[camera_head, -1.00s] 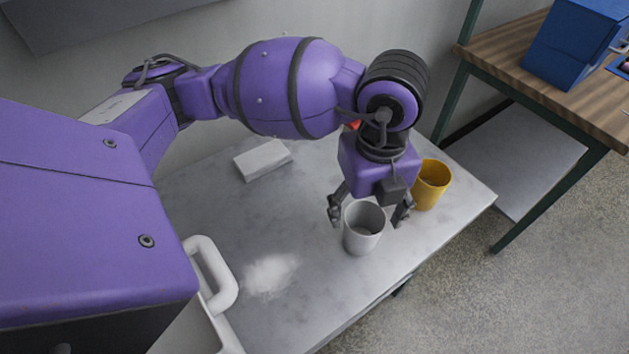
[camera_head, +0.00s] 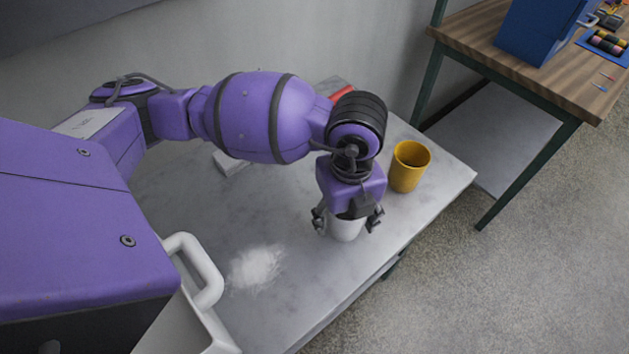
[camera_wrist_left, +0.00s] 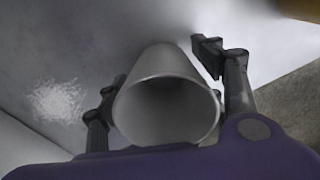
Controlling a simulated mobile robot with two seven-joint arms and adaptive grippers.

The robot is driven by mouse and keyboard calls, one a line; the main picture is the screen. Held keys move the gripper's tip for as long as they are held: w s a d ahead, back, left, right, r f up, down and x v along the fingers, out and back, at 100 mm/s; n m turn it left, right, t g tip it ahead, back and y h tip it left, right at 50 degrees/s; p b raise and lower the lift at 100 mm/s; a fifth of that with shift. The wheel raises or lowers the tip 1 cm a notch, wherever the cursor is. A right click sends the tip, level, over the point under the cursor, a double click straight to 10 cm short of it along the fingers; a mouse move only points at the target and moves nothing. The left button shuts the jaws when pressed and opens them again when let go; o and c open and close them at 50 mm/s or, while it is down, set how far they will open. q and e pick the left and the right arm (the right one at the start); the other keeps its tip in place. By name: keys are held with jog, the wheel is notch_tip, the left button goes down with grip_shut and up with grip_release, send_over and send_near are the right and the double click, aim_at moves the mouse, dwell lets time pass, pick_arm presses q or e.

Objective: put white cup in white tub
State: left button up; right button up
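The white cup (camera_head: 346,229) stands on the grey table near its front edge, its top hidden by my left gripper in the head view. In the left wrist view, the cup (camera_wrist_left: 166,108) shows its open, empty mouth. My left gripper (camera_head: 347,222) points down over the cup with one finger on each side. In the wrist view the fingers (camera_wrist_left: 160,75) are spread, with a clear gap between the right finger and the cup. The white tub (camera_head: 190,328) is at the lower left, partly cut off and hidden by my arm; its handle shows. My right gripper is out of view.
A yellow cup (camera_head: 409,167) stands right of my left gripper. A white patch (camera_head: 256,267) lies on the table (camera_head: 300,285) between tub and cup. A white block (camera_head: 231,162) and a red object (camera_head: 341,94) are behind my arm. A wooden bench (camera_head: 520,80) stands at right.

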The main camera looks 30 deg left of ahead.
pick_arm(q)
jog(key=shift+w+r, duration=0.1)
jog(key=c, duration=0.8)
jog(key=shift+r, duration=0.1)
